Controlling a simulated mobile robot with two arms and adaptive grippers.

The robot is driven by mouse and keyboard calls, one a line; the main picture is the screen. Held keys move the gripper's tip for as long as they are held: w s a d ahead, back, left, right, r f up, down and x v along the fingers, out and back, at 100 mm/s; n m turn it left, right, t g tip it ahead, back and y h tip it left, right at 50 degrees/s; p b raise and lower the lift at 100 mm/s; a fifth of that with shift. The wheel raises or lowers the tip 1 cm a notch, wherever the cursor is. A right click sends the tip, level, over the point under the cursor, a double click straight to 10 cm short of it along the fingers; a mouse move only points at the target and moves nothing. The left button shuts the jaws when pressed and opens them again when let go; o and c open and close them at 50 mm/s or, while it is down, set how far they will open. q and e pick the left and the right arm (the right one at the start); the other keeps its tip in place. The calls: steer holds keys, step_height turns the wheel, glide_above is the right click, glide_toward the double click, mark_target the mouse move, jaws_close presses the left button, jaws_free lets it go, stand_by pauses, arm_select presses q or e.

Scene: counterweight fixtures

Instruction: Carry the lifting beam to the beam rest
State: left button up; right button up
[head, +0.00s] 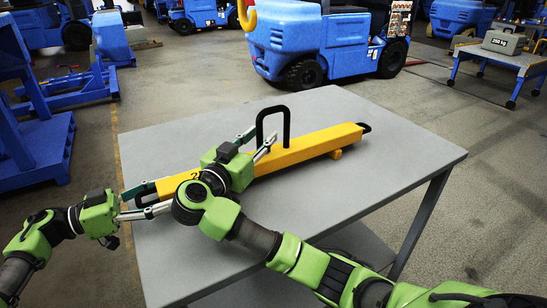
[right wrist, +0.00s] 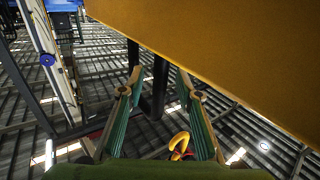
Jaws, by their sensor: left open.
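The yellow lifting beam (head: 305,148) lies across the grey table, with a tall black loop handle on top and black handles at its ends. In the right wrist view the beam (right wrist: 230,50) fills the upper right. My left gripper (head: 152,203) is open at the beam's left end handle, with its fingers apart. My right gripper (head: 260,144) is above the beam beside the loop handle (head: 287,125). In the right wrist view my right gripper's fingers (right wrist: 158,82) are apart, with the black loop handle between or just beyond them. I cannot make out the beam rest.
The table (head: 405,165) has bare top in front of and behind the beam. A blue cart (head: 497,58) with a grey weight (head: 503,42) stands at the back right. A blue vehicle (head: 325,40) is behind the table. Blue frames (head: 30,150) stand at the left.

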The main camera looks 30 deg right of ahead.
mark_target(257, 119)
arm_select(q)
steer(key=c, duration=0.8)
arm_select(e)
steer(key=c, duration=0.7)
arm_select(q)
jaws_close()
arm_select(e)
jaws_close()
